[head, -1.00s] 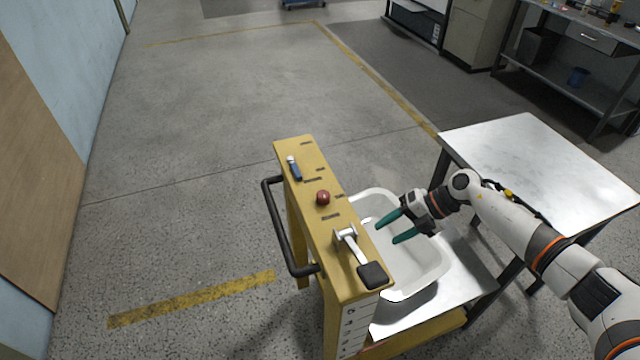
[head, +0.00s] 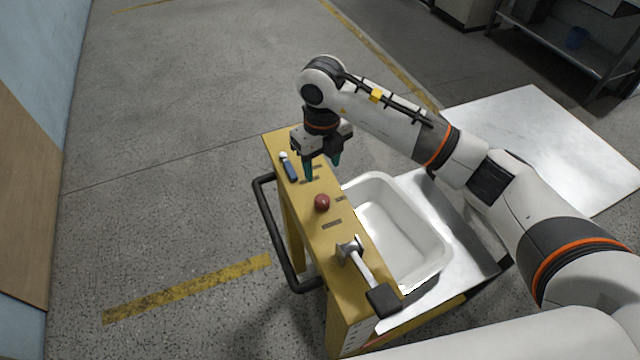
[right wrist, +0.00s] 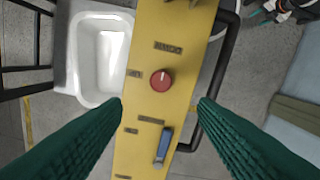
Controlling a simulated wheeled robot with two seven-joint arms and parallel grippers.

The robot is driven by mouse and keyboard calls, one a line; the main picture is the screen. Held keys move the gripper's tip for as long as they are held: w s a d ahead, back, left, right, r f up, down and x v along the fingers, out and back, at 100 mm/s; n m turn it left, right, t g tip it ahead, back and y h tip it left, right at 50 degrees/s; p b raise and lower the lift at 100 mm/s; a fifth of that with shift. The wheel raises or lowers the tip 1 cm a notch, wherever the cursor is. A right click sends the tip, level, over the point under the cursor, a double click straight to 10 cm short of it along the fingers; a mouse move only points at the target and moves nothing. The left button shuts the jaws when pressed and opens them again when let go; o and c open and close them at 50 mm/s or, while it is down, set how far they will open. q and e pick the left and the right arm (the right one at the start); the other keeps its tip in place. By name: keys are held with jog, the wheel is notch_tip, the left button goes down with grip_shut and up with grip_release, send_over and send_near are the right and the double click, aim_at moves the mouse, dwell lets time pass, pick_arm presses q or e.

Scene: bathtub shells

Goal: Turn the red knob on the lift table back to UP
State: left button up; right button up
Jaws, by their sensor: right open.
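The red knob (head: 322,202) sits on the yellow top panel of the lift table (head: 345,265). In the right wrist view, the knob (right wrist: 161,80) shows a short white mark pointing toward the picture's top. Dark labels lie around it, too small to read. My right gripper (head: 322,168) is open and empty above the panel, beyond the knob in the head view. Its green fingers (right wrist: 160,130) frame the panel, apart from the knob. A dark shape cut off at the wrist view's top right may be my left gripper; its jaws are unclear.
A blue-handled switch (head: 290,168) and a lever with a black grip (head: 382,298) flank the knob on the panel. A white tub (head: 440,250) stands right of the panel. A black handle rail (head: 272,235) runs along the left side. A metal table (head: 540,140) stands at right.

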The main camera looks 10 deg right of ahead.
jog(key=p, duration=0.2)
send_over(323, 199)
jog(key=f, duration=0.4)
jog(key=shift+s+f, duration=0.25)
jog(key=f, duration=0.1)
jog(key=f+p, duration=0.1)
jog(key=f, duration=0.1)
jog(key=f+p, duration=0.1)
jog(key=f, duration=0.1)
jog(key=shift+w+a+f, duration=0.1)
jog(key=shift+w+f, duration=0.1)
jog(key=shift+w, duration=0.1)
jog(key=shift+s+f, duration=0.1)
jog(key=shift+f, duration=0.3)
jog(key=shift+c, duration=0.4)
pick_arm(q)
jog(key=r, duration=0.1)
jog(key=s+r, duration=0.1)
jog(key=r, duration=0.1)
jog(key=s+r, duration=0.1)
jog(key=shift+r, duration=0.15)
pick_arm(e)
jog(key=c, duration=0.9)
